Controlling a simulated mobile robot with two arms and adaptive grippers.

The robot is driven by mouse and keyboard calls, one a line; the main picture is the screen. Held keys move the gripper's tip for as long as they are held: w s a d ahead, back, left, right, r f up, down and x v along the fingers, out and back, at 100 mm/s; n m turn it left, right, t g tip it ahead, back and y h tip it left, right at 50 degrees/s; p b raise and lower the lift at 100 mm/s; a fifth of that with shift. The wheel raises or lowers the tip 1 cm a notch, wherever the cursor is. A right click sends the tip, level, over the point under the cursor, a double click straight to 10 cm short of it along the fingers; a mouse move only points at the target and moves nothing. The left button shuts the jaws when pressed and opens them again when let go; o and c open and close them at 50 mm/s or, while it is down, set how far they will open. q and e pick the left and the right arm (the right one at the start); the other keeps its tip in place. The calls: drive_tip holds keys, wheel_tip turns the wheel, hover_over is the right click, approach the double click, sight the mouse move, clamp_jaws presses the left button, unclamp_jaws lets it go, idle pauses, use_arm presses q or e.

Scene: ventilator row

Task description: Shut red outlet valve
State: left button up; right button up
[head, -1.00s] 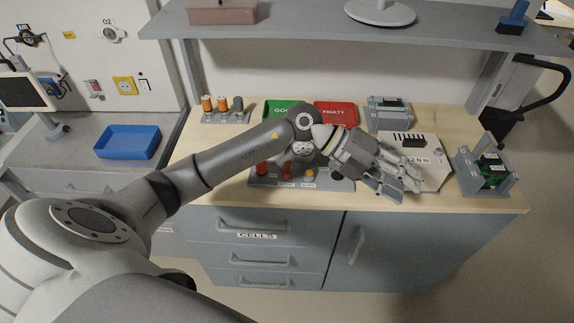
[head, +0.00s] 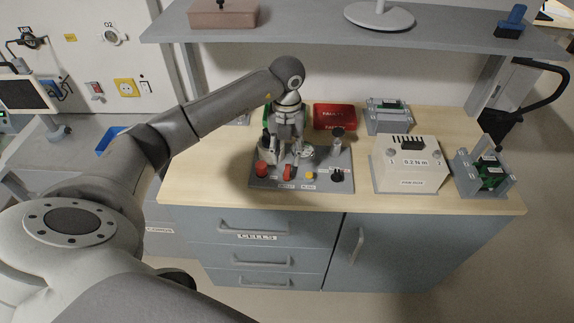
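The grey valve panel (head: 318,184) lies on the wooden worktop. A red lever-like handle (head: 288,172) stands near the panel's front, above a small white label too blurred to read surely. A round red knob (head: 262,169) is to its left. My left gripper (head: 287,154) points down over the panel's left part, just behind the red handle. It partly hides a round white gauge (head: 307,152). Its fingers blend with the fittings behind them, so I cannot tell their opening or whether they touch anything. My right gripper is not in view.
A yellow knob (head: 309,175) and a black knob (head: 336,175) sit right of the red handle. A grey cylindrical fitting (head: 337,138) rises behind them. A red tray (head: 335,116) is behind; a white box (head: 408,165) stands right. A shelf (head: 330,30) overhangs the back.

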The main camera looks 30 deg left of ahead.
sight(287, 171)
use_arm(q)
wheel_tip(287, 171, down, 7)
drive_tip(key=shift+r+p, duration=0.15)
drive_tip(key=shift+p, duration=0.6)
clamp_jaws()
